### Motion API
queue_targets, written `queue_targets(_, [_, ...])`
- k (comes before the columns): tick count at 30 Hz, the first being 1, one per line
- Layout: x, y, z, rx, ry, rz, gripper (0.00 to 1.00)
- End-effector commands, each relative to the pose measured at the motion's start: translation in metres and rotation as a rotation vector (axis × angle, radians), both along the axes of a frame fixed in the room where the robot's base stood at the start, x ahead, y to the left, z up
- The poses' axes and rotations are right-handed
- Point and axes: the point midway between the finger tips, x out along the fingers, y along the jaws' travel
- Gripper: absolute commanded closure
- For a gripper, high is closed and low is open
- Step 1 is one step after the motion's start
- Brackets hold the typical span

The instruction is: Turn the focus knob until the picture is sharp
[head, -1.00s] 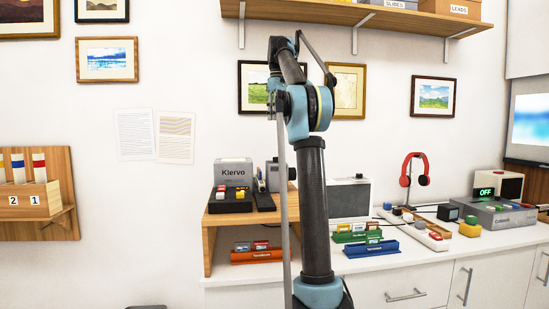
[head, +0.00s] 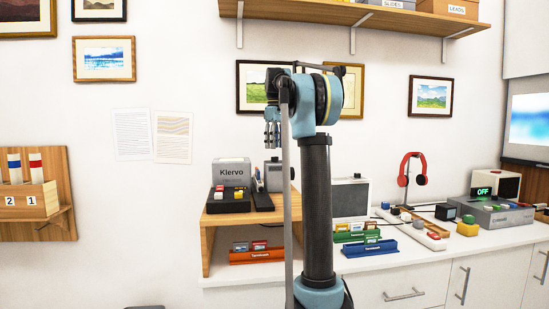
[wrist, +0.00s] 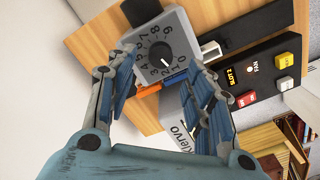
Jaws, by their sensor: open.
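The focus knob (wrist: 160,54) is a round black dial with a white pointer mark, on a grey box with numbers around it. The mark points to the lower right, seemingly near 2. In the head view the grey box (head: 273,172) stands beside the Klervo projector (head: 231,171) on a wooden stand. My gripper (wrist: 162,60) is open and empty, its fingers either side of the dial in the wrist view, apparently short of it. In the head view my gripper (head: 272,145) points down above the stand. The picture on the screen (head: 527,122) is blurred blue, white and green.
A black control panel (wrist: 262,75) with coloured buttons lies beside the knob box. The wooden stand (head: 240,217) has an orange slide rack (head: 256,254) underneath. Green and blue racks and a red headphone stand (head: 413,170) are on the counter. Framed prints hang behind my arm.

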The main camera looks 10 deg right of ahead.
Motion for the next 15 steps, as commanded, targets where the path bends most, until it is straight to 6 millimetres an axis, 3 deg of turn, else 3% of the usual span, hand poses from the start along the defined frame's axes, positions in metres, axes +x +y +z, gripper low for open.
queue_targets(6, [0.000, 0.000, -0.033, 0.000, 0.000, 0.000, 0.52])
queue_targets(15, [0.000, 0.000, -0.052, 0.000, 0.000, 0.000, 0.52])
